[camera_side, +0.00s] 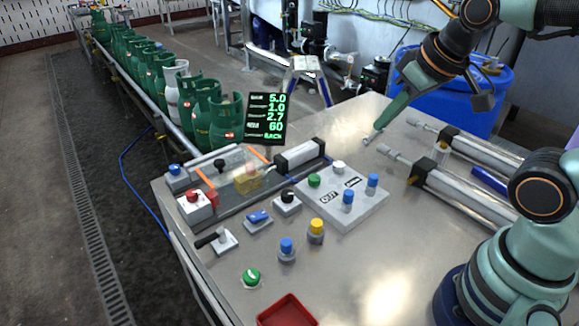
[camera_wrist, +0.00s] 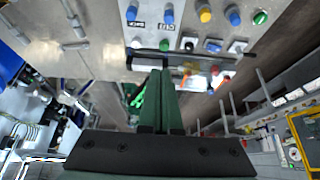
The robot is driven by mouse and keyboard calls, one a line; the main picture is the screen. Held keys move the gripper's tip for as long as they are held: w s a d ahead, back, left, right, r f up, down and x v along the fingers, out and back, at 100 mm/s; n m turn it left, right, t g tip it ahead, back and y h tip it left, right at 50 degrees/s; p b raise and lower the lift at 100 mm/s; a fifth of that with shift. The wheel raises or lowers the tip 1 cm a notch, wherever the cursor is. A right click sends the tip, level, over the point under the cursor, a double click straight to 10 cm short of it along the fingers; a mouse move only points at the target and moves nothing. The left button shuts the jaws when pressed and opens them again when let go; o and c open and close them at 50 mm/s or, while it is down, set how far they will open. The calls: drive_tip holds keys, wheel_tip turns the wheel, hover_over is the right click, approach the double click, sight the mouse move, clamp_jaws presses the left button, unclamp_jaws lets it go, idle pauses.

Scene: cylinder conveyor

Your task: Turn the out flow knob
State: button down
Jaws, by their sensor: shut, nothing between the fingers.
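A light panel (camera_side: 352,216) on the metal table bears an OUT label and a second, small label. Two blue knobs stand on it, the one beside OUT (camera_side: 347,200) and another at the right (camera_side: 372,182). In the wrist view the blue knob by OUT (camera_wrist: 168,14) and the other blue knob (camera_wrist: 131,12) are at the top edge. My gripper (camera_side: 376,132) is shut and empty, beyond the panel and apart from the knobs. Its green fingers (camera_wrist: 160,75) point up the middle of the wrist view.
A green button (camera_side: 314,180) and a white button (camera_side: 339,167) sit on the panel. Yellow (camera_side: 316,229) and blue (camera_side: 287,247) knobs stand in front. Metal cylinders (camera_side: 455,190) lie at the right. A black readout (camera_side: 266,119) stands behind. A red tray (camera_side: 287,310) is at the front.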

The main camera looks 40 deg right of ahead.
idle(0.3)
drive_tip(key=c, duration=0.6)
unclamp_jaws()
drive_tip(key=shift+w+m, duration=0.2)
drive_tip(key=shift+m, duration=0.1)
drive_tip(key=shift+o, duration=0.3)
drive_tip(key=shift+w+m, duration=0.35)
drive_tip(key=shift+m, duration=0.05)
drive_tip(key=m+g, duration=0.6)
drive_tip(key=m, duration=1.4)
hover_over(314, 177)
wheel_tip(314, 177, down, 10)
wheel_tip(314, 177, down, 11)
drive_tip(key=shift+f, duration=0.1)
clamp_jaws()
